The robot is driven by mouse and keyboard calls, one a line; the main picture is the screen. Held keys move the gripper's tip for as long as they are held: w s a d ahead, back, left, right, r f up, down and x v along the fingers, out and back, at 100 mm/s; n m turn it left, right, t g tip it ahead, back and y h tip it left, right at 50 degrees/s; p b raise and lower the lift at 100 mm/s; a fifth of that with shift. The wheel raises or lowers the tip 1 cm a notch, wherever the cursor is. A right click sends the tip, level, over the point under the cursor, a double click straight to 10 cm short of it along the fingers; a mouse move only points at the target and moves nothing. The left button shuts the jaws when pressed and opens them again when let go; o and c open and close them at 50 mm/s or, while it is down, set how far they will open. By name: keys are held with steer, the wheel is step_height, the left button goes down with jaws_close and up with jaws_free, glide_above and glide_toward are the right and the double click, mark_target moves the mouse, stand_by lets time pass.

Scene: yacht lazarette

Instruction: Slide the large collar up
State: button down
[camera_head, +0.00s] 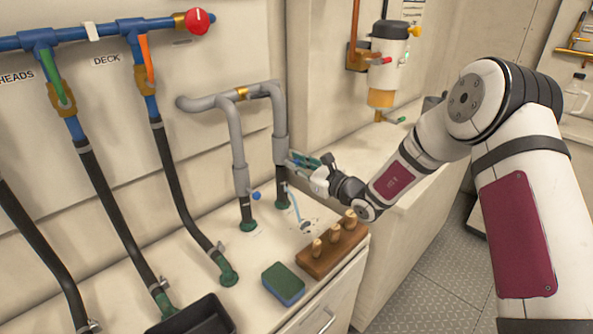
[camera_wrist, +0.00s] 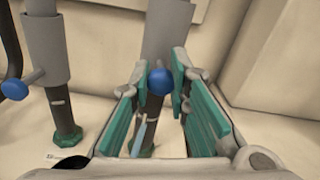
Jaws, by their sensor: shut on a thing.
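Two grey pipes with grey collars run down to green-based dark pipes on the counter. The right collar (camera_wrist: 168,28), with a blue knob (camera_wrist: 161,80) on its front, sits between my gripper's green pads in the wrist view. My gripper (camera_wrist: 160,92) is shut on this collar, and in the head view it (camera_head: 296,160) reaches the right pipe from the right. The pads and fingers partly hide the collar's lower part. The left collar (camera_head: 241,181) has its own blue knob (camera_head: 256,195) and also shows in the wrist view (camera_wrist: 47,48). I cannot tell which collar is larger.
A wooden block with pegs (camera_head: 333,245) and a green-blue sponge (camera_head: 284,284) lie on the counter below my gripper. A black tray (camera_head: 195,318) stands at the front left. Black hoses (camera_head: 175,180) hang at the left. A pale blue strip (camera_head: 296,203) lies near the right pipe.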

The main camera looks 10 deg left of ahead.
mark_target(287, 148)
step_height(287, 148, up, 3)
steer(key=shift+d+p, duration=0.1)
steer(key=shift+p, duration=0.3)
steer(key=shift+w+f, duration=0.1)
steer(key=c, duration=1.4)
jaws_free()
steer(key=shift+c, duration=0.2)
steer(key=shift+d, duration=0.1)
